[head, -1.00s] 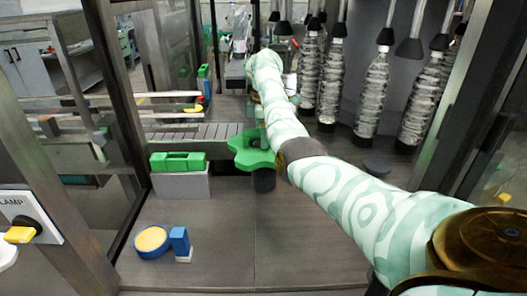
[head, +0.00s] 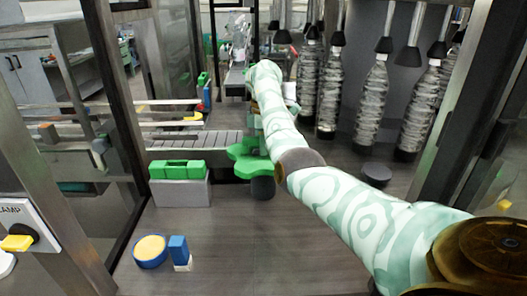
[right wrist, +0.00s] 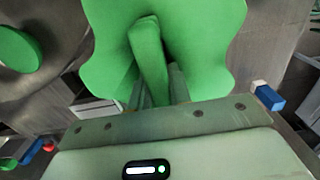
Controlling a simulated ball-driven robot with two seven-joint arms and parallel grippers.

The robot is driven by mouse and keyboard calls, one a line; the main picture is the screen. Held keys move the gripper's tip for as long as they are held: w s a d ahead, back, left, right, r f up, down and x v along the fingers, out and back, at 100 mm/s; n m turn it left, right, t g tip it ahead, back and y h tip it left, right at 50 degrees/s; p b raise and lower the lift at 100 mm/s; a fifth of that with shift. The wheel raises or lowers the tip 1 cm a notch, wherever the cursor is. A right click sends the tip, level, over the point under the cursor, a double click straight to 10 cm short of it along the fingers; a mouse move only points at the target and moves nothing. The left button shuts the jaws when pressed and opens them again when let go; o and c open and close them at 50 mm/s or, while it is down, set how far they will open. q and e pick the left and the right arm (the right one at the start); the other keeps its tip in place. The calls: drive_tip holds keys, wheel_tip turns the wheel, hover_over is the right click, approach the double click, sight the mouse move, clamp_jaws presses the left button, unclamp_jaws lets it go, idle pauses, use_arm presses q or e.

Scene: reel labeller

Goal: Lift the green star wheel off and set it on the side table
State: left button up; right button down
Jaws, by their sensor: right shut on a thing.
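The green star wheel (head: 246,160) sits level at the end of the grey conveyor in the head view, above a dark round post (head: 262,188). It fills the top of the right wrist view (right wrist: 205,45), with an upright green grip (right wrist: 148,55) at its middle. My right gripper (right wrist: 155,85) is shut on the wheel's grip. In the head view the right gripper (head: 256,122) is mostly hidden behind my forearm, over the wheel. My left gripper is out of view. I cannot make out the side table for certain.
A green block (head: 178,170) lies on a grey box (head: 180,193) left of the wheel. A blue-rimmed yellow disc (head: 150,250) and a blue block (head: 179,249) are on the floor plate. Bottle-like columns (head: 372,100) hang at right.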

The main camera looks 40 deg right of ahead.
wheel_tip(320, 180, up, 11)
drive_tip(key=p, duration=0.4)
drive_tip(key=shift+f, duration=0.1)
wheel_tip(320, 180, up, 6)
drive_tip(key=p, duration=0.4)
drive_tip(key=shift+r, duration=0.25)
